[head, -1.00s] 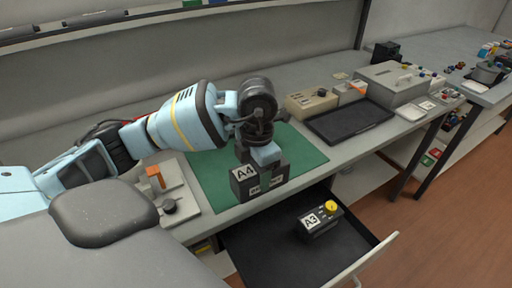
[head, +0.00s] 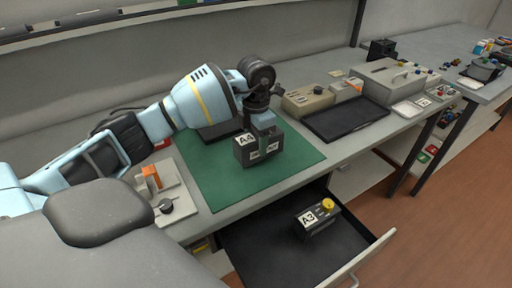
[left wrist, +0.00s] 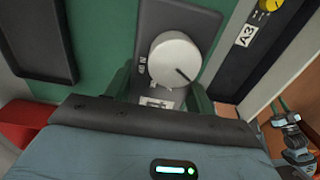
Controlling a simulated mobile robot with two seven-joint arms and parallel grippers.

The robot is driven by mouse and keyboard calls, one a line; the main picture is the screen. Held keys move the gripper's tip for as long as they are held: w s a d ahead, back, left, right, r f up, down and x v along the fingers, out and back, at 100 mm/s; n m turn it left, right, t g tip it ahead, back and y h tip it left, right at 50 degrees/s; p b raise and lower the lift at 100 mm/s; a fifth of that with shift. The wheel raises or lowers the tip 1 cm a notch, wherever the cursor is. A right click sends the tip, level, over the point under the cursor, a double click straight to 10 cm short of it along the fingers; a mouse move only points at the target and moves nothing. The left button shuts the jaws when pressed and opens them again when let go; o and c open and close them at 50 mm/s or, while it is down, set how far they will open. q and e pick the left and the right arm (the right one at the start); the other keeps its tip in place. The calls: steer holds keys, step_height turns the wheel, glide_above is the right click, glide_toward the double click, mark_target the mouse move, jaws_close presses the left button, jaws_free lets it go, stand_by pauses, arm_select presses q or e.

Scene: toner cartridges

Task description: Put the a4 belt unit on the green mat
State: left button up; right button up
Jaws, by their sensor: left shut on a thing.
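The a4 belt unit (head: 258,152) is a dark grey box with a white A4 label. My left gripper (head: 263,132) is shut on it from above and holds it upright over the middle of the green mat (head: 220,186). I cannot tell whether its underside touches the mat. In the left wrist view the unit (left wrist: 149,30), with a round pale grey knob on top, sits between the fingers (left wrist: 160,92), with the green mat (left wrist: 98,45) beside it.
An open drawer (head: 262,262) below the bench holds a dark A3 unit (head: 320,222) with a yellow knob. A dark flat tray (head: 218,132) is at the mat's back left. A black tray (head: 345,122) and grey boxes stand to the right. The mat's front is clear.

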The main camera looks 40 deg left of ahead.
arm_select(q)
steer(key=shift+w+a, duration=0.1)
steer(key=shift+w, duration=0.1)
steer(key=shift+f, duration=1.65)
steer(key=shift+f, duration=0.1)
steer(key=shift+f, duration=0.15)
steer(key=o, duration=1.3)
step_height(320, 180, up, 12)
steer(key=shift+r, duration=0.2)
